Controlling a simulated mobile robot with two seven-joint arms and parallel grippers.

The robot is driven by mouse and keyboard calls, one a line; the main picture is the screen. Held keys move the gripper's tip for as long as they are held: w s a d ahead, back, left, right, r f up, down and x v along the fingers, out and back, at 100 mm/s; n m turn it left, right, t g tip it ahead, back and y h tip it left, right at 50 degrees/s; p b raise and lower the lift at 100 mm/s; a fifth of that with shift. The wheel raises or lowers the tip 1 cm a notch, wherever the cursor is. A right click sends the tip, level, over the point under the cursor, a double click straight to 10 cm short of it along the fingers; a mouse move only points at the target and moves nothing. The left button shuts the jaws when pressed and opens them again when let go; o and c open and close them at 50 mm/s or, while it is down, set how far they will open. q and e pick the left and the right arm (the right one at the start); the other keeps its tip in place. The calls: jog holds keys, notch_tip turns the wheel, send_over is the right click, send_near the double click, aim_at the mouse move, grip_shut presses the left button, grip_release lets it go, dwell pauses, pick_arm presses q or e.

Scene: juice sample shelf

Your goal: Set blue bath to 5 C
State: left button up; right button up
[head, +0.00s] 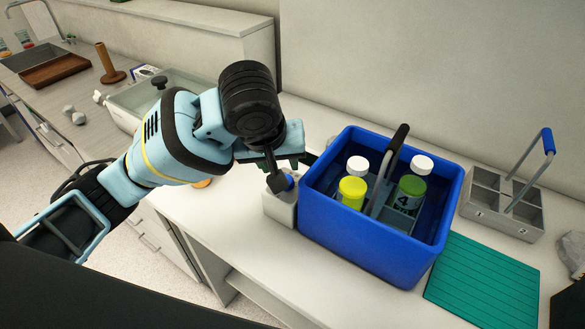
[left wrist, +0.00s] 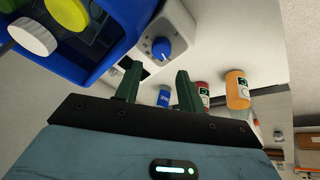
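The blue bath (head: 335,235) is a blue open box on the counter, holding several capped bottles and a grey handled divider. Its pale control unit (head: 280,208) sits against its left side and carries a round blue knob (head: 290,181). In the left wrist view the knob (left wrist: 161,49) faces me with a light pointer mark. My left gripper (head: 277,177) is at the control unit, close to the knob. In the left wrist view its two dark green fingers (left wrist: 158,85) are apart, with the knob beyond the gap between them. No temperature reading is legible. My right gripper is not in view.
A teal ribbed mat (head: 485,282) and a grey handled carrier (head: 503,210) lie right of the bath. Blue, red and orange (left wrist: 237,90) bottles show in the left wrist view. A glass-sided tank (head: 130,108) stands behind my left arm. The wall is close behind the bath.

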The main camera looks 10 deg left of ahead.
pick_arm(q)
jog(key=shift+x, duration=3.8)
jog(key=shift+s+a+f, duration=0.1)
jog(key=shift+s, duration=0.1)
jog(key=c, duration=0.7)
